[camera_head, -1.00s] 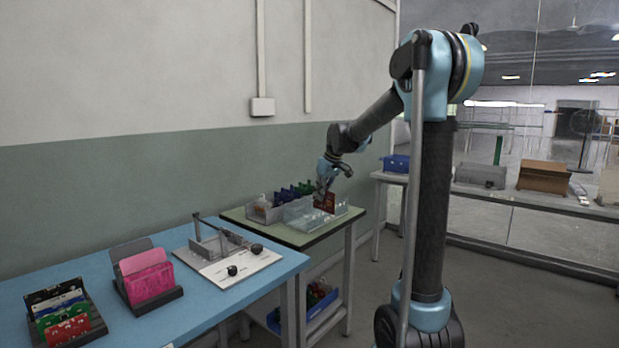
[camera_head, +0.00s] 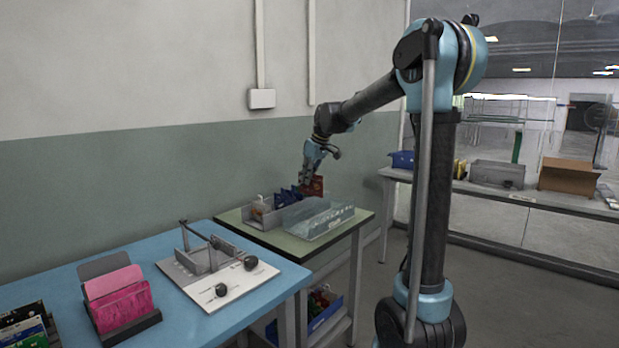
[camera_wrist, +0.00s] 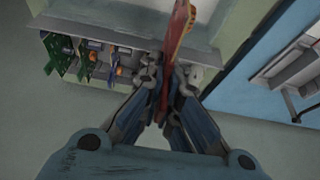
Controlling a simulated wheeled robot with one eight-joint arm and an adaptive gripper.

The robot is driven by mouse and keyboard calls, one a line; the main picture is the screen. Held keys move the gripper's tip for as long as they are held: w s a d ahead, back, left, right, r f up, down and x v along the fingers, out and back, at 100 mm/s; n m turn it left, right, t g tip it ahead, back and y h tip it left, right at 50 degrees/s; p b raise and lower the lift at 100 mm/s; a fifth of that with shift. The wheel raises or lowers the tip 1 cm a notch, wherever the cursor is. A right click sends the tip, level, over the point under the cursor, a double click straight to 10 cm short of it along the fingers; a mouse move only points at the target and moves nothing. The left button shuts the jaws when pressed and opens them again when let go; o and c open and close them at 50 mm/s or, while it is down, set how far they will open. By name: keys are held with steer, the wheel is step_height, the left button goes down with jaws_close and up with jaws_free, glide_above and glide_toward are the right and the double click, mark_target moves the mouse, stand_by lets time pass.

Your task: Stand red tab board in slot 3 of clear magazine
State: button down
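My gripper (camera_head: 314,180) is shut on the red tab board (camera_head: 316,188), holding it upright above the far edge of the clear magazine. In the wrist view my gripper (camera_wrist: 165,100) has its fingers closed on the board (camera_wrist: 176,35), which is seen edge-on and slightly tilted. The clear magazine (camera_head: 332,224) is a see-through rack on the right part of the green-topped table. The board looks clear of the magazine, but the exact gap and slot 3 cannot be made out.
A grey bin (camera_head: 268,217) with dark blue and other parts stands beside the magazine. The blue table (camera_head: 190,308) at front left holds a pink board rack (camera_head: 120,305) and a white fixture plate (camera_head: 215,280). Green boards (camera_wrist: 60,52) show in the wrist view.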

mark_target(310, 193)
steer(key=shift+w+d+f, duration=0.1)
steer(key=shift+d+f, duration=0.05)
steer(key=shift+f, duration=0.9)
steer(key=shift+w+d+f, duration=0.1)
steer(key=shift+d+f, duration=0.05)
steer(key=shift+f, duration=0.85)
steer(key=shift+d+f, duration=0.15)
steer(key=shift+f, duration=0.9)
steer(key=shift+s+f, duration=0.2)
steer(key=shift+f, duration=0.05)
steer(key=shift+d+f, duration=0.1)
steer(key=shift+f, duration=0.8)
steer(key=shift+f, duration=0.2)
steer(key=shift+f, duration=0.6)
